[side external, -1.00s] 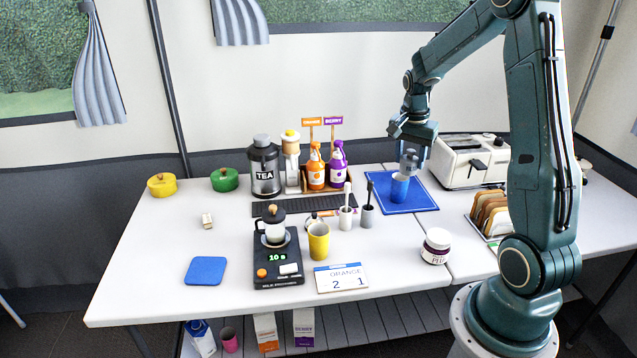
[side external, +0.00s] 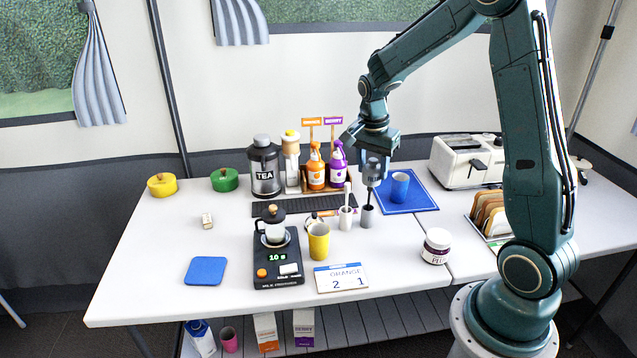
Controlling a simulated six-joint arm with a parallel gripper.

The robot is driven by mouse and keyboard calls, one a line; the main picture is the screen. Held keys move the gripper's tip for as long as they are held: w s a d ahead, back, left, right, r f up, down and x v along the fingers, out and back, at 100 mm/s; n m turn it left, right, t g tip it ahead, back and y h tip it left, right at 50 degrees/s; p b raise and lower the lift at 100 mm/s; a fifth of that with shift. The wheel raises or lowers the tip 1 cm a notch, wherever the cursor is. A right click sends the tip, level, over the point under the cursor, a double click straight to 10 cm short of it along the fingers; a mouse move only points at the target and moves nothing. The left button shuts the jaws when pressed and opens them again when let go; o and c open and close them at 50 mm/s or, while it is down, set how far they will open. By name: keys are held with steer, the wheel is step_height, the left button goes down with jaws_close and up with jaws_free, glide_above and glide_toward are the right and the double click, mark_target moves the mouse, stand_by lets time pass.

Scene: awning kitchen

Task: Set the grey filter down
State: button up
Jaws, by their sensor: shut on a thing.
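The grey filter (side external: 372,175) is a small grey piece held between the fingers of my gripper (side external: 373,163), which is shut on it. It hangs above a grey holder (side external: 367,216) that has a dark-handled tool (side external: 369,197) standing in it. The tool's upper end is close below the filter; I cannot tell whether they touch. A blue cup (side external: 400,186) stands on a blue mat (side external: 417,203) just to the right of my gripper.
A white holder (side external: 345,218) with a pale-handled tool stands left of the grey one. Purple and orange bottles (side external: 337,170) stand in a rack behind. A black scale (side external: 278,262), a yellow cup (side external: 318,243) and a jar (side external: 436,246) are in front. A toaster (side external: 467,160) is right.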

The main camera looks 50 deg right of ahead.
steer(key=a, duration=0.2)
steer(key=w+a, duration=0.1)
steer(key=a, duration=0.2)
steer(key=shift+w, duration=0.15)
step_height(320, 180, down, 16)
steer(key=shift+f, duration=0.1)
stand_by(0.5)
steer(key=shift+f, duration=1.85)
steer(key=shift+f, duration=0.15)
steer(key=o, duration=1)
